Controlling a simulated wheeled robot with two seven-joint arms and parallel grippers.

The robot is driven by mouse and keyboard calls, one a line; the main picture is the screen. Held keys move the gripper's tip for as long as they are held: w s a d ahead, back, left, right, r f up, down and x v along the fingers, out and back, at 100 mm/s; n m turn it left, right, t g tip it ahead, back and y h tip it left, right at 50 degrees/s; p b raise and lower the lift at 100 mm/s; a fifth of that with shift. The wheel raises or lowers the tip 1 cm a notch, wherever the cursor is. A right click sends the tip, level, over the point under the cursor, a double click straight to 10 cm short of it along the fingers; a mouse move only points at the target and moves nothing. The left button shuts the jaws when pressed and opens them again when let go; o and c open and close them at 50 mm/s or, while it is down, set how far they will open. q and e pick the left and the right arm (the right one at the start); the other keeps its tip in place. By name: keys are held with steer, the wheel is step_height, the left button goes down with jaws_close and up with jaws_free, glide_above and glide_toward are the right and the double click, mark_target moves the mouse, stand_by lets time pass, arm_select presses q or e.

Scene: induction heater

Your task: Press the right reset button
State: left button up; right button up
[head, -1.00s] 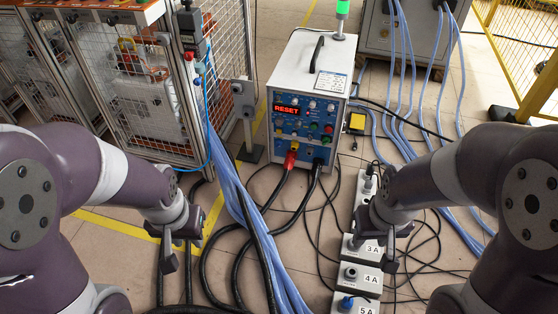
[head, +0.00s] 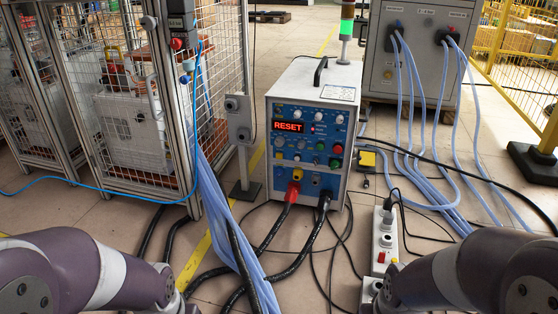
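The induction heater (head: 310,130) is a white box with a blue front panel, standing upright on the floor at the middle. Its red display (head: 289,127) reads RESET. On the right of the panel are a red button (head: 337,149) and green buttons, one of them low at the right (head: 336,162). I cannot read the button labels, so I cannot tell which is the right reset button. My arms come in at the bottom left and bottom right corners, well short of the panel. Both grippers are below the picture's edge.
A grey post with two round controls (head: 238,106) stands left of the heater. A wire cage (head: 150,100) is at the left, with a red button (head: 176,43). A grey cabinet (head: 420,60) is behind right. Thick cables and a white socket strip (head: 384,240) cover the front floor.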

arm_select(q)
steer(key=shift+f, duration=0.1)
steer(key=shift+c, duration=0.3)
jaws_close()
